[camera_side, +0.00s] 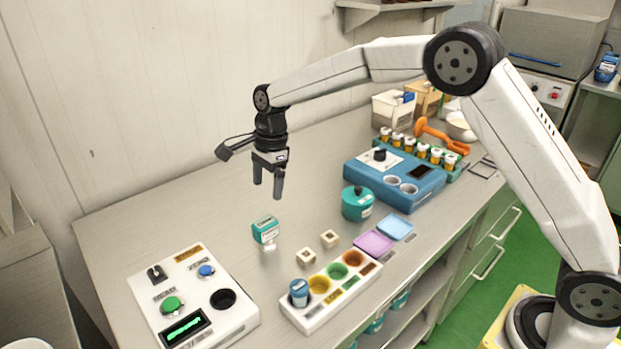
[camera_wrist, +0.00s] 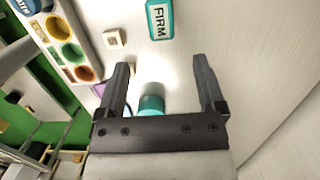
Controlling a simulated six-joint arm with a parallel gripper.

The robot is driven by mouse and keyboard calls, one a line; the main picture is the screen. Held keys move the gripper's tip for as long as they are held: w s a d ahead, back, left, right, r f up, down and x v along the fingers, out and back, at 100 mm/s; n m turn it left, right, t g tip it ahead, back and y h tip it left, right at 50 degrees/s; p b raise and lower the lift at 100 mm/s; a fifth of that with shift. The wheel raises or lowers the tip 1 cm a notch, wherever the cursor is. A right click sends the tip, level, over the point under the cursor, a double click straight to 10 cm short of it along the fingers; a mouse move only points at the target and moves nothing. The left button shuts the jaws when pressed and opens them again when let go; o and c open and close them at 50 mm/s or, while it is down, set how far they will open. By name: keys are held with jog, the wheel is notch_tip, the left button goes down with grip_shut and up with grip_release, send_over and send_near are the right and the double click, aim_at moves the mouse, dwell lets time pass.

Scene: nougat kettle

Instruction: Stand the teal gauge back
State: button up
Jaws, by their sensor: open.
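A small teal block-shaped gauge (camera_side: 265,229) with a white label sits on the worktop below my gripper, with a small white part at its lower end. My gripper (camera_side: 267,190) is open and empty, in the air above the gauge. In the wrist view the gap between my fingers (camera_wrist: 160,65) holds nothing. A round teal pot (camera_side: 357,204) with a dark knob stands further right; it is partly hidden behind my gripper in the wrist view (camera_wrist: 151,104).
A white control panel (camera_side: 190,285) with a dark round hole (camera_side: 223,299) is front left. A white tray (camera_side: 318,318) holds a blue cup (camera_side: 299,291) beside coloured wells. Two cream cubes (camera_side: 306,257) lie near it. A blue device (camera_side: 400,193) stands at right. Worktop behind the gauge is clear.

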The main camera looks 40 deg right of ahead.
jog(key=s+d+f+n+t, duration=0.1)
jog(key=s+d+n, duration=0.2)
jog(key=s+n, duration=0.3)
jog(key=s+d+f+n+h, duration=0.1)
jog(key=s+d+n, duration=0.3)
jog(key=s, duration=0.7)
jog(key=s+d+f+n+t, duration=0.1)
jog(key=s+d+n, duration=0.3)
jog(key=s+n, duration=0.4)
jog(key=shift+s+f+t+h, duration=0.3)
jog(key=shift+s+f+h, duration=0.1)
jog(key=shift+s+f, duration=0.3)
